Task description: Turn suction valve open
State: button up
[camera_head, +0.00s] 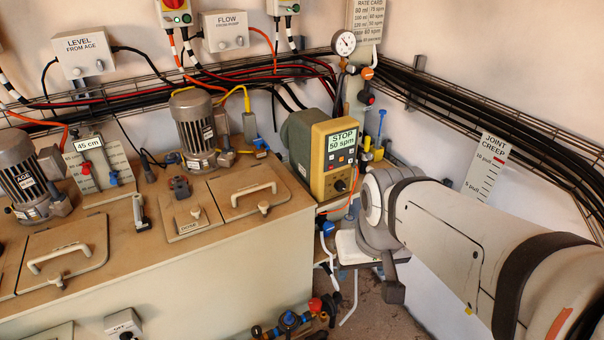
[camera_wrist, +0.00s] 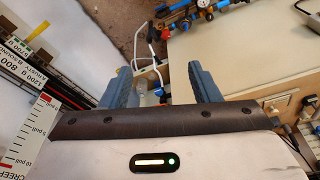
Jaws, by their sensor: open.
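Low pipework with a blue valve body (camera_head: 289,319) and a red part (camera_head: 314,304) sits near the floor at the bottom of the head view. I cannot tell for sure which fitting is the suction valve. Blue fittings on pipework (camera_wrist: 203,6) also show at the top of the wrist view, beyond my gripper. My gripper (camera_wrist: 161,82) is open, with its two blue-grey fingers well apart. Nothing is held. A small blue and orange fitting (camera_wrist: 160,93) shows low between the fingers, partly hidden by the gripper body; I cannot tell its distance.
A beige tank (camera_head: 215,270) with lids, handles and motors fills the left. A yellow pump unit (camera_head: 335,155) reads STOP, 50 spm. A wall with cable trays and a joint creep scale (camera_head: 485,165) bounds the right. White tubing (camera_wrist: 140,45) hangs ahead of my gripper.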

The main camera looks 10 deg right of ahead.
aim_at(327, 225)
jog(key=u, duration=1.85)
jog(key=k, duration=1.4)
jog(key=z, duration=0.6)
jog(key=i, duration=1.45)
jog(key=z, duration=0.05)
